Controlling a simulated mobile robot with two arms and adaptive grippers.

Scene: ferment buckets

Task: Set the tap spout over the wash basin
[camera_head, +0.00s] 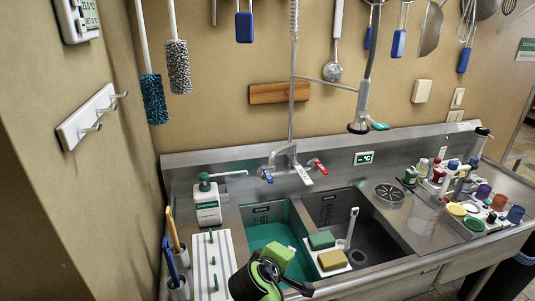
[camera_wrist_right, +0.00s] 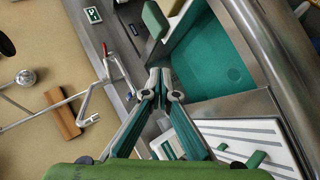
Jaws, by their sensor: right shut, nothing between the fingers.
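The tap (camera_head: 290,158) stands on the back ledge of the steel sink, with a blue handle at left and a red handle at right. Its short spout (camera_head: 304,176) points forward and slightly right, with its tip near the divider between the basins; I cannot tell exactly which side it is over. The wash basin, apparently the left one with green water (camera_head: 265,236), also shows in the right wrist view (camera_wrist_right: 215,65). My right gripper (camera_head: 268,274) is low at the front left of this basin, apart from the spout. Its fingers (camera_wrist_right: 164,82) are shut and empty. My left gripper is out of view.
The right basin (camera_head: 385,235) is beside it. A tray at the front holds green (camera_head: 321,240) and yellow (camera_head: 332,260) sponges. A soap bottle (camera_head: 207,202) and ridged white board (camera_head: 205,268) are at left. A spray head (camera_head: 360,115) hangs above the sink.

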